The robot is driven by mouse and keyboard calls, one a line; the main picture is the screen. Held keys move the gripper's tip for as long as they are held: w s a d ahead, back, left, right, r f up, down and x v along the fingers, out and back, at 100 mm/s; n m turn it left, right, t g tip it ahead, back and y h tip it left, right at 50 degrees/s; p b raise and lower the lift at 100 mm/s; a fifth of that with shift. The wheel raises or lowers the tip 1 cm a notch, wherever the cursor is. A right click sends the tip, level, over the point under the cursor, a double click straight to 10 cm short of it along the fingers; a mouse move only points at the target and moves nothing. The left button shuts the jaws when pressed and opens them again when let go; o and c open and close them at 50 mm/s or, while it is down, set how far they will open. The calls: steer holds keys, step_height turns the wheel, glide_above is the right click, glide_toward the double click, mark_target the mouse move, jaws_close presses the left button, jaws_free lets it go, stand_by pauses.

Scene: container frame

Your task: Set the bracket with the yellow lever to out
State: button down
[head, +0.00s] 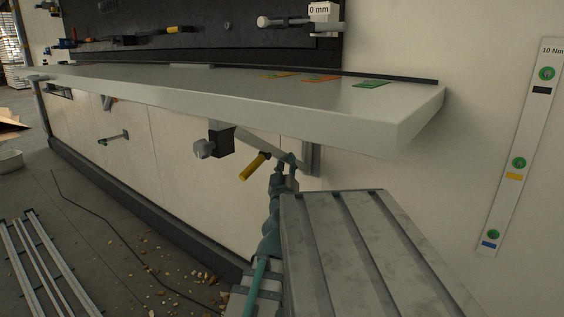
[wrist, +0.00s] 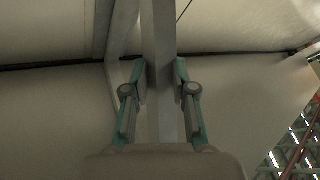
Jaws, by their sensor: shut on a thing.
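The bracket sits under the right part of the bench, with a grey slanting bar (head: 262,143) and an upright post (head: 314,157) against the wall. Its yellow lever (head: 254,167) sticks out to the lower left of the bar. My gripper (head: 287,161) is at the lower right end of the slanting bar, right of the lever. In the wrist view my gripper (wrist: 159,85) is shut on a grey bar (wrist: 158,50), with one teal finger on each side. The lever does not show in the wrist view.
The bench top (head: 235,99) overhangs my gripper. A dark block with a grey knob (head: 205,148) hangs under it to the left. Another grey bar (wrist: 120,50) runs left of the held one. A cable (head: 110,226) and loose debris lie on the floor.

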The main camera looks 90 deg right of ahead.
steer(key=shift+s+f, duration=0.1)
steer(key=c, duration=1.2)
jaws_free()
steer(key=shift+s+a, duration=0.1)
